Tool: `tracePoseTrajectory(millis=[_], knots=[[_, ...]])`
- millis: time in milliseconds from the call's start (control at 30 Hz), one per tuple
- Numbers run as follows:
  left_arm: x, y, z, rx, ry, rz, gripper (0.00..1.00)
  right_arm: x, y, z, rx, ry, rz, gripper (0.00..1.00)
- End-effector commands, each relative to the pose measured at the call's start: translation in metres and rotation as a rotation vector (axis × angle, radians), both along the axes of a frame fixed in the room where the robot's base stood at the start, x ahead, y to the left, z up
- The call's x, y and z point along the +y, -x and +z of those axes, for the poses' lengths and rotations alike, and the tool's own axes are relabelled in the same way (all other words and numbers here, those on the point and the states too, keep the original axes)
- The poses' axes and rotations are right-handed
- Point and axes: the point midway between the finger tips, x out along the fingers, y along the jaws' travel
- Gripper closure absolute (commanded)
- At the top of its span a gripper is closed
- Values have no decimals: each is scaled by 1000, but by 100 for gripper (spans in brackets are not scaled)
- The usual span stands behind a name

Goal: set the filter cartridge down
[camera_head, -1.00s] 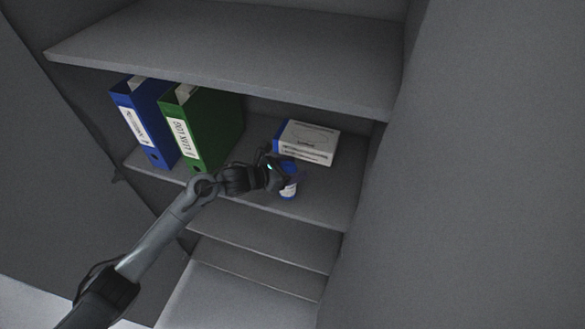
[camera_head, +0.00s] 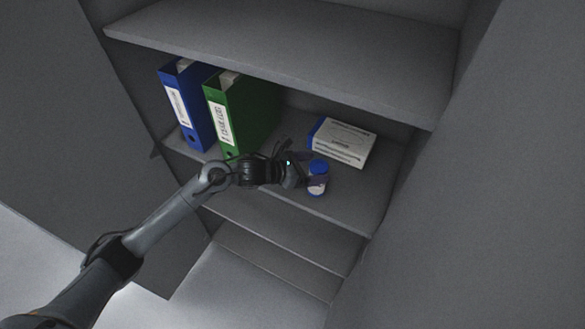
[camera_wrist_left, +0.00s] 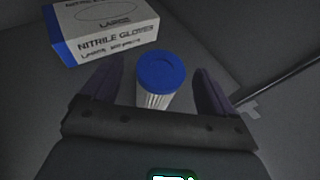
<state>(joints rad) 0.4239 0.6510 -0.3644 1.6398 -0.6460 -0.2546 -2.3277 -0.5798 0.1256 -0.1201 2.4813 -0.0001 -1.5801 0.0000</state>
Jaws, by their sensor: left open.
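The filter cartridge (camera_head: 317,180) has a blue cap and a pale body. It stands upright on the middle shelf (camera_head: 345,207), near its front edge. In the left wrist view the cartridge (camera_wrist_left: 160,76) shows between the two dark fingers, with a gap on each side. My left gripper (camera_head: 303,172) is open and is just left of the cartridge in the head view. The lower part of the cartridge is hidden behind the gripper body in the wrist view. My right gripper is not in view.
A white and blue box of nitrile gloves (camera_head: 342,143) lies behind the cartridge on the shelf. A green binder (camera_head: 240,112) and a blue binder (camera_head: 187,105) stand at the left. An upper shelf (camera_head: 290,50) overhangs them. A cabinet side wall closes off the right.

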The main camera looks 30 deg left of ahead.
Motion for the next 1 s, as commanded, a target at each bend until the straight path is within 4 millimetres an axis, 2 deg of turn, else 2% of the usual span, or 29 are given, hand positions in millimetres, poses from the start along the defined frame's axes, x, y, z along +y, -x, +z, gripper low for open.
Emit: tracePoseTrajectory(millis=[100, 300, 600, 767, 867, 1000], knots=[[13, 19, 8, 0, -5, -2, 13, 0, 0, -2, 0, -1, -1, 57], [30, 42, 20, 1, -4, -1, 13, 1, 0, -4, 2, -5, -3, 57], [38, 58, 27, 8, 10, 5, 13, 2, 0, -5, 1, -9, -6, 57], [27, 66, 16, 79, 106, 85, 13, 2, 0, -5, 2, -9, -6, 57], [15, 75, 2, 174, 238, 201, 13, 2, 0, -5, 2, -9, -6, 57], [-1, 99, -23, 363, 513, 449, 13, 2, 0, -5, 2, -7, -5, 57]])
